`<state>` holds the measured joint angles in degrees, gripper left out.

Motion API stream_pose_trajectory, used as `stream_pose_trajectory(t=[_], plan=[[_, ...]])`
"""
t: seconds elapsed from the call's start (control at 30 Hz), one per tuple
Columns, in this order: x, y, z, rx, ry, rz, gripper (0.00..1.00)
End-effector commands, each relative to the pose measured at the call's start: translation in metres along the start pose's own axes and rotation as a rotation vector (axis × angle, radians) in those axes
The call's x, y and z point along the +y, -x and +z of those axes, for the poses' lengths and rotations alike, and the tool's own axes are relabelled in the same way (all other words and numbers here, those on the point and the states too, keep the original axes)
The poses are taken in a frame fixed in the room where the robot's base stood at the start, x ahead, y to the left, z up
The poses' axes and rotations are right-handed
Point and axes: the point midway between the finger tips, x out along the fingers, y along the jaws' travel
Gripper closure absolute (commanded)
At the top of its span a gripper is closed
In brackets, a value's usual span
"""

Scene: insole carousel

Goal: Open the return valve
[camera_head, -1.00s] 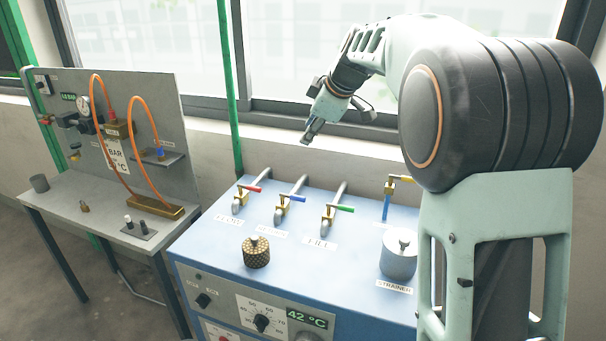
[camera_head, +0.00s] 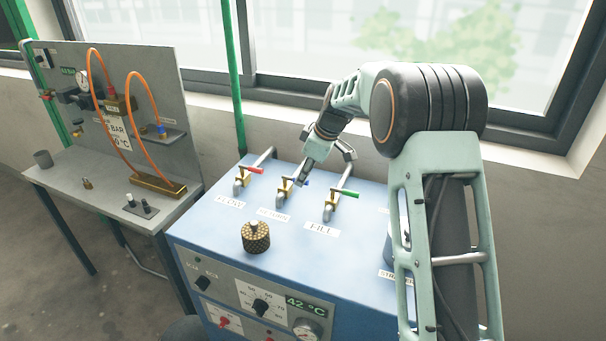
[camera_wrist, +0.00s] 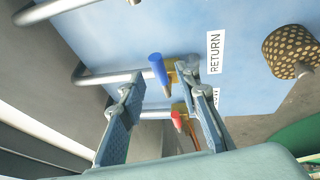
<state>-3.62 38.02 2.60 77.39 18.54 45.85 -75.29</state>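The return valve is the middle one of the three on the blue bench top, with a blue lever (camera_head: 306,184) on a brass body (camera_head: 281,191), by a RETURN label (camera_head: 273,214). In the wrist view the blue lever (camera_wrist: 159,70) stands across its pipe. My gripper (camera_head: 302,179) is at the lever in the head view and hides part of it. In the wrist view my gripper (camera_wrist: 160,80) is open, with the blue lever showing between its two fingertips. I cannot tell whether either finger touches it.
A red-lever valve (camera_head: 251,170) stands left, close by, and a green-lever valve (camera_head: 344,193) right. A strainer stands partly behind my arm. A side bench with a gauge panel (camera_head: 110,110) is at left.

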Motion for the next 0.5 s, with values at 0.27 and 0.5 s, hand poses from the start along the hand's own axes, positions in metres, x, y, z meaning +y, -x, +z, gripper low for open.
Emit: stream_pose_trajectory(t=[0.27, 0.5], plan=[[0.0, -0.018, -0.001, 0.0, 0.002, 0.0, 0.7], [0.0, -0.018, 0.0, 0.0, 0.001, 0.001, 0.72]])
